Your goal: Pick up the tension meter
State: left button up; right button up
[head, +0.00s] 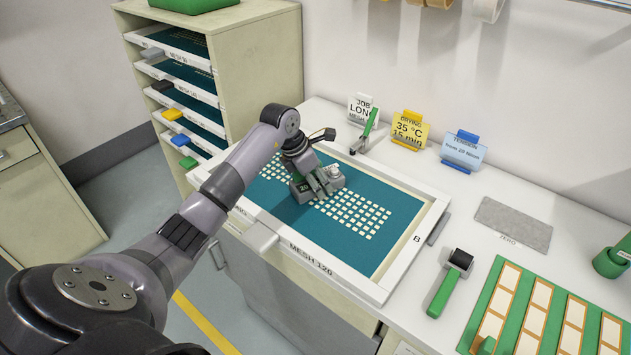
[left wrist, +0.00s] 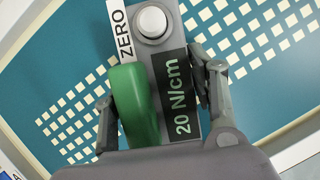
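The tension meter (head: 303,188) is a small grey device with a dark display. It sits on the teal mesh of the framed screen marked MESH 120 (head: 345,276). In the left wrist view the meter (left wrist: 181,112) shows a "20 N/cm" display, a white round button, a ZERO label and a green part on its left. My left gripper (head: 322,190) is down at the meter. In the left wrist view the fingers of the left gripper (left wrist: 155,105) lie on either side of it, close to its sides; firm contact is unclear. My right gripper is not in view.
Signs stand along the wall, including the yellow drying sign (head: 410,130) and the blue tension sign (head: 463,150). A green-handled tool (head: 365,130) is behind the screen. A roller (head: 450,283), a grey ZERO plate (head: 513,225) and a green tray (head: 530,335) are right. A screen rack (head: 250,70) stands left.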

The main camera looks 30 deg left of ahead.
pick_arm(q)
jog(key=c, duration=0.9)
jog(key=shift+c, duration=0.4)
jog(key=shift+r, duration=0.15)
